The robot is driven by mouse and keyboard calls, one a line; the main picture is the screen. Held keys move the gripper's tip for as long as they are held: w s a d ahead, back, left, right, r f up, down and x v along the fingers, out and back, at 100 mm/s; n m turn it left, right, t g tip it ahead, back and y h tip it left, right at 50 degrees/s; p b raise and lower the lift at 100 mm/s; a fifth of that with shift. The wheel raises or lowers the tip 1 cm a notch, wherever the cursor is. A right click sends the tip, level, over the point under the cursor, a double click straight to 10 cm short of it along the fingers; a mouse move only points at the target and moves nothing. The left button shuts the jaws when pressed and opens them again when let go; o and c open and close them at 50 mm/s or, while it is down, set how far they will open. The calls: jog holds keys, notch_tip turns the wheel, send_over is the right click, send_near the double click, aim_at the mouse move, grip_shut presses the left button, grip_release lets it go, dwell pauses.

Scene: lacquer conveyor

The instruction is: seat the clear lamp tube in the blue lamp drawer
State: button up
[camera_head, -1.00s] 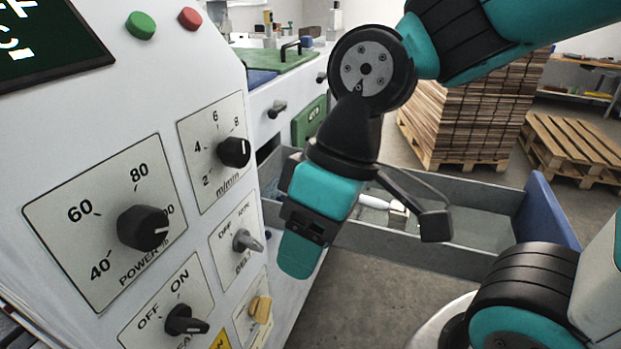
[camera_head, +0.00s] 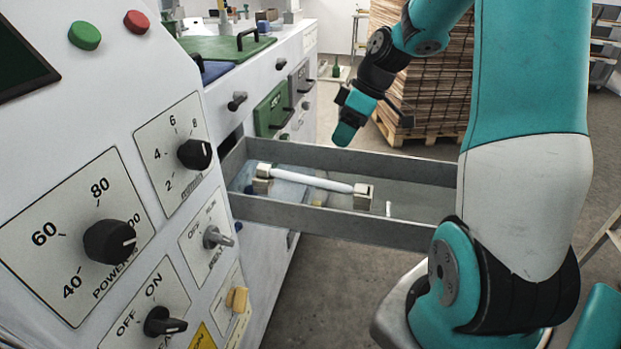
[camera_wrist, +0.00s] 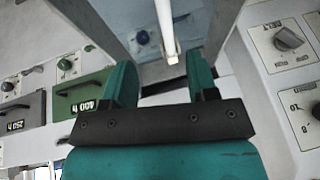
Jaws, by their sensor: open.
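The pale lamp tube (camera_head: 310,180) lies lengthwise inside the open grey-walled lamp drawer (camera_head: 330,218). Its left end is at a metal holder (camera_head: 262,180) and its right end meets a second holder (camera_head: 363,197). I cannot tell whether both ends sit fully in them. The drawer's blue front is hidden behind my arm. My gripper (camera_head: 347,122) is above the drawer's far wall, apart from the tube. In the wrist view my gripper (camera_wrist: 162,78) is open and empty, and the tube (camera_wrist: 167,28) shows beyond the fingers.
The white machine panel with knobs (camera_head: 110,240) stands close on the left. A green drawer front (camera_head: 272,110) and a grey one (camera_head: 301,80) lie farther along the machine. Stacked wooden boards (camera_head: 432,80) stand behind my gripper. Floor is open below the drawer.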

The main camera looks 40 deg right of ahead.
aim_at(318, 180)
jog(key=p+x, duration=0.1)
jog(key=x, duration=0.6)
jog(key=shift+w+a+f+p, duration=0.1)
jog(key=shift+f+p, duration=0.1)
jog(key=shift+p, duration=0.15)
jog(key=p+x, duration=0.1)
jog(key=x, duration=0.1)
jog(key=p+x, duration=0.1)
jog(key=x, duration=0.1)
jog(key=shift+a+f+p, duration=0.2)
jog(key=shift+a+p, duration=0.1)
jog(key=shift+a, duration=0.05)
jog(key=shift+a+f, duration=0.15)
jog(key=shift+f, duration=0.3)
grip_shut()
